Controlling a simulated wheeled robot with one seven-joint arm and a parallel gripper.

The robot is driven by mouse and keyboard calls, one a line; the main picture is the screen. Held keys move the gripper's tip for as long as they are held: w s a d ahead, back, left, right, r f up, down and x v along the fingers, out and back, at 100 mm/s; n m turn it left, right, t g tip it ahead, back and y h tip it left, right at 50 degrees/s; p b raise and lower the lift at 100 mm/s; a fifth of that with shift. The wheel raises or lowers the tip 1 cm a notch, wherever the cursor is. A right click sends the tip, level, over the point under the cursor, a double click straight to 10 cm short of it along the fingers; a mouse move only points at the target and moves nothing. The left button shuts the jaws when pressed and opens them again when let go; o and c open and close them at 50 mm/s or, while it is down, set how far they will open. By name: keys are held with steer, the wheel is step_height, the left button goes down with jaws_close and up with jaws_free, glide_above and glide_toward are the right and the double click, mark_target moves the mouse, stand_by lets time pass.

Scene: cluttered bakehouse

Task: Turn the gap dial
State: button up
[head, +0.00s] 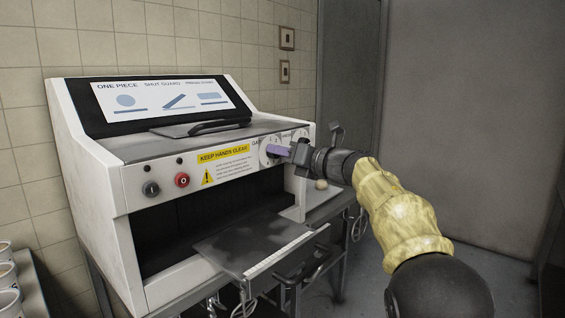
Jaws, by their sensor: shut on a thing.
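The gap dial (265,155) is a pale round dial on the right part of the white machine's front panel, beside the yellow "KEEP HANDS CLEAR" label. My gripper (283,151) reaches it from the right and is shut on the dial, with a purple-grey piece showing at its fingertips. The gripper and wrist hide the dial's right side and some of the panel lettering, so its setting cannot be read.
The machine (110,215) stands on a metal-legged table. A dark knob (151,189) and red button (182,180) sit on the panel's left. A grey tray (235,248) juts out below. White cups (7,275) stand lower left.

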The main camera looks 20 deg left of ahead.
steer(key=shift+f+n+b, duration=0.25)
steer(key=shift+n+b, duration=0.25)
steer(key=shift+n, duration=0.3)
steer(key=o, duration=0.9)
steer(key=shift+o, duration=0.3)
steer(key=shift+r, duration=0.15)
steer(key=b+v, duration=0.2)
steer(key=v, duration=1.5)
steer(key=shift+d, duration=0.3)
steer(key=shift+r, duration=0.1)
